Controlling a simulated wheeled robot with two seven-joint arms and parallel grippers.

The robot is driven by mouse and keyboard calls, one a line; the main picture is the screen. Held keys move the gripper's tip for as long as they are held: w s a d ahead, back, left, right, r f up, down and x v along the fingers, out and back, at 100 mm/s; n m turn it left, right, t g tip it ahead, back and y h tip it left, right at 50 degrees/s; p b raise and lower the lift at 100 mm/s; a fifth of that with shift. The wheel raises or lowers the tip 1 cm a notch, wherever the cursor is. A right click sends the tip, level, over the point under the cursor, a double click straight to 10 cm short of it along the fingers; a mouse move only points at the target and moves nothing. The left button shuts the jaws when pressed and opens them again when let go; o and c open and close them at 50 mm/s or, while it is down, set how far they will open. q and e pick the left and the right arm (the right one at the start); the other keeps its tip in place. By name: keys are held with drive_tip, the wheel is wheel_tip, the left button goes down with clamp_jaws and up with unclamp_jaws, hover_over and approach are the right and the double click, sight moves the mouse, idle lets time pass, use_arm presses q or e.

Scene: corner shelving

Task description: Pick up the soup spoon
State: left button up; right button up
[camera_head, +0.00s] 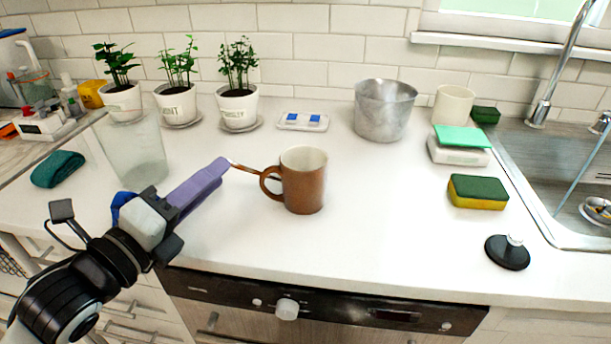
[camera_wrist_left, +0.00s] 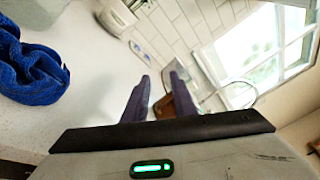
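A thin brown utensil handle (camera_head: 245,168), which looks like the soup spoon, lies on the white counter beside the brown mug (camera_head: 304,182). Its far part is hidden behind the mug and its handle, so I cannot see the bowl. My left gripper (camera_head: 221,166) has purple fingers, and their tips appear just left of the utensil's near end. In the left wrist view the two fingers (camera_wrist_left: 159,78) stand apart, with part of the brown mug (camera_wrist_left: 165,106) showing between them. I cannot make out the spoon there. My right gripper is not in view.
A clear glass container (camera_head: 130,150) stands behind my left gripper. A blue cloth (camera_wrist_left: 32,68) lies beside it in the wrist view. Potted plants (camera_head: 238,105) line the wall. A metal pot (camera_head: 384,112) and a sponge (camera_head: 477,193) are to the right. The counter front is clear.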

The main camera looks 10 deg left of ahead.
sight(242, 167)
use_arm(q)
drive_tip(key=x, duration=0.3)
drive_tip(key=shift+w+d+r, duration=0.1)
drive_tip(key=shift+d+r, duration=0.05)
drive_tip(key=shift+r, duration=0.05)
drive_tip(key=shift+w+d+f, duration=0.1)
drive_tip(key=shift+w+d, duration=0.15)
drive_tip(key=shift+w, duration=0.3)
drive_tip(key=x, duration=0.4)
drive_tip(key=shift+d+f+p, duration=0.15)
drive_tip(key=shift+d+p, duration=0.2)
drive_tip(key=shift+d, duration=0.05)
drive_tip(key=shift+w+d, duration=0.1)
drive_tip(key=shift+w, duration=0.3)
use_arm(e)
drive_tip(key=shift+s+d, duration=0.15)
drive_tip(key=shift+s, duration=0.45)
use_arm(q)
clamp_jaws()
